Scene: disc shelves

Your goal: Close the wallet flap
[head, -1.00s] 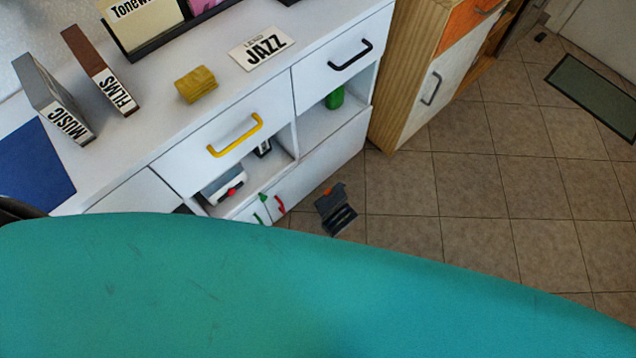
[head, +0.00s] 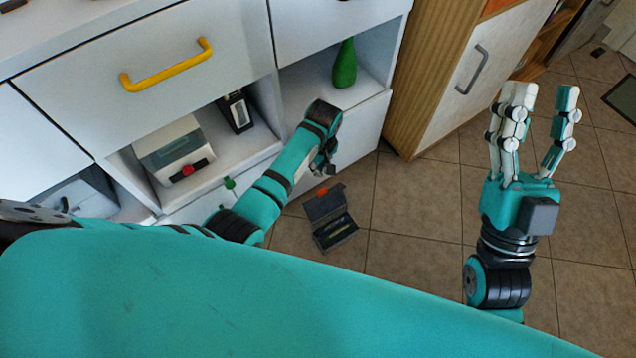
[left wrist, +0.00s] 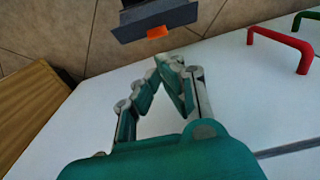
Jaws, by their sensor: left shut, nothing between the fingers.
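The dark grey wallet (head: 336,233) lies on the tiled floor in the head view. Its flap (head: 324,203) stands open on the side toward the cabinet, with an orange tab (head: 322,190) on its edge. The flap and tab also show at the top of the left wrist view (left wrist: 152,20). My left gripper (head: 325,167) is shut and empty, just beyond the tab in the head view and apart from the flap. Its fingertips meet in the left wrist view (left wrist: 172,62). My right gripper (head: 545,90) is open and empty, far right of the wallet.
The white cabinet (head: 362,142) stands close behind my left gripper. Its open shelves hold a green vase (head: 344,64) and a boxy device (head: 174,152). A wooden cabinet (head: 425,80) stands at the right. Floor right of the wallet is clear.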

